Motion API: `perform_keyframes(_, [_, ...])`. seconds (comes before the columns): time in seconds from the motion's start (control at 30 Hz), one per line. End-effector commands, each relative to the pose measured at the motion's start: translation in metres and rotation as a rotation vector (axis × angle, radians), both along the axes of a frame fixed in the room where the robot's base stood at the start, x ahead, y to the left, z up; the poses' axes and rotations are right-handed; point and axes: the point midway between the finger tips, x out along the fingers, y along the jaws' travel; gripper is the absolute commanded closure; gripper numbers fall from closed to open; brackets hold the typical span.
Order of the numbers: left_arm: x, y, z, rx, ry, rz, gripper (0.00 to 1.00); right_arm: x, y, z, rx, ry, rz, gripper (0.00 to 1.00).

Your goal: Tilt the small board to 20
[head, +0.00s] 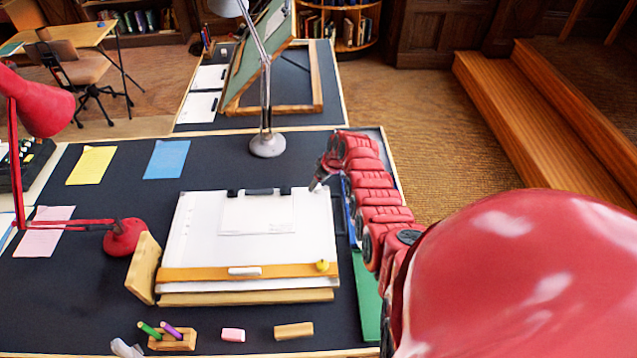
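The small board (187,225) lies in the middle of the dark desk, nearly flat over a wooden base (246,297). It bears white paper, a clipped sheet (257,214) and an orange-brown strip along its front. A wooden wedge-shaped block (145,268) stands beside its left front corner. My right gripper (317,184) is at the board's far right corner, with its arm running along the right side. Whether it touches the board, and whether its fingers are open, I cannot tell. My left gripper is not in view. No angle scale is readable.
A grey lamp (267,144) stands behind the board and a red lamp (125,238) to its left. In front lie a pen holder (172,340), a pink eraser (233,335) and a wooden block (293,331). A larger tilted board (262,55) stands on the far desk.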

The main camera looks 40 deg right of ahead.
Motion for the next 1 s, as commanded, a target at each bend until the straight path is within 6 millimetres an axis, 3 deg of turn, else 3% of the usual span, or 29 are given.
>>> perform_keyframes(0.27, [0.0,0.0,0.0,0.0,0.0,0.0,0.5,0.003,0.001,-0.012,0.001,0.002,-0.003,0.32])
perform_keyframes(0.67, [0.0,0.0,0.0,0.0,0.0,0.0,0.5,0.004,0.001,-0.014,-0.001,0.0,-0.005,0.32])
perform_keyframes(1.0, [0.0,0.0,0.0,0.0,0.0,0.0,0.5,0.003,0.001,-0.014,-0.001,0.001,-0.004,0.93])
